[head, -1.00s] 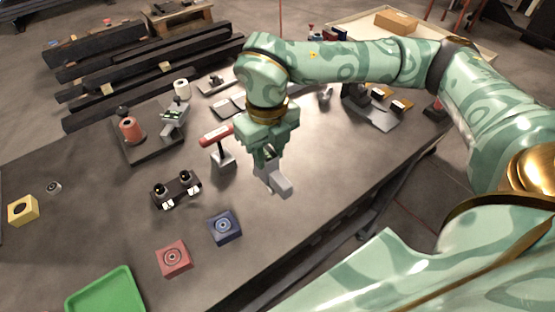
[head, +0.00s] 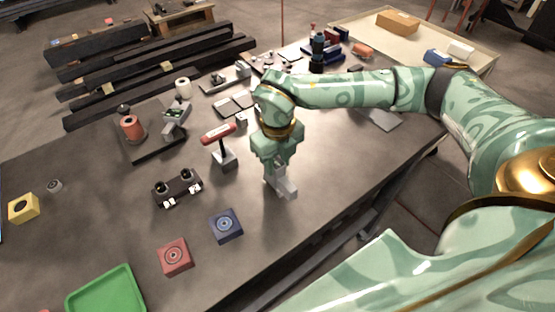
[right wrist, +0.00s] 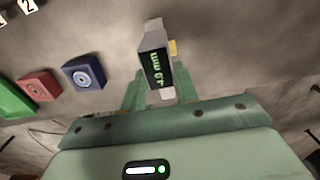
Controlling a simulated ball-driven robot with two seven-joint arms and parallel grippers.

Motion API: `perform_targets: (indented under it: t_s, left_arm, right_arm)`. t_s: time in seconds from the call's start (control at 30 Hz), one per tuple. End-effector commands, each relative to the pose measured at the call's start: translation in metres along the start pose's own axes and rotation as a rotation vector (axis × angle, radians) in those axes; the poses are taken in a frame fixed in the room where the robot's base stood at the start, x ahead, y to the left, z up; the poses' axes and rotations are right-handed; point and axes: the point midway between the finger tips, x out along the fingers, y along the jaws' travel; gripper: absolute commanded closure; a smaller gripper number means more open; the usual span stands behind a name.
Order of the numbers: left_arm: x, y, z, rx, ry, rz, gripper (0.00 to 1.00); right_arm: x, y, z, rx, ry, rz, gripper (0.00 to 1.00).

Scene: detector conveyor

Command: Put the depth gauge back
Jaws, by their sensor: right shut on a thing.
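The depth gauge (head: 286,188) is a small grey device in my right gripper (head: 277,177). In the right wrist view the gauge (right wrist: 156,66) shows a dark face with green digits, between the fingers of my right gripper (right wrist: 158,88). My right gripper is shut on it, pointing down over the bare table right of the blue block. The fingers hide part of the gauge, and I cannot tell whether its lower end touches the table. My left gripper is not in view.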

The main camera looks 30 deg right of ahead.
Motion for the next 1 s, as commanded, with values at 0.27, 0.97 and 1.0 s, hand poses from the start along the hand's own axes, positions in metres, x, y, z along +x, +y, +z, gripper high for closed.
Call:
perform_targets:
  t_s: [0.27, 0.97, 1.0]
  left_arm:
    - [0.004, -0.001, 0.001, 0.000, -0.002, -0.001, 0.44]
    - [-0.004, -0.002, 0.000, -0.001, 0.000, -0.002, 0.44]
    - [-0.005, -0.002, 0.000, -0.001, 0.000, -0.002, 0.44]
  right_arm:
    - [0.009, 0.000, 0.000, 0.000, 0.000, 0.000, 1.00]
    - [-0.035, 0.000, 0.001, -0.001, -0.006, 0.000, 0.48]
    - [-0.045, 0.000, 0.002, -0.001, -0.006, 0.000, 0.48]
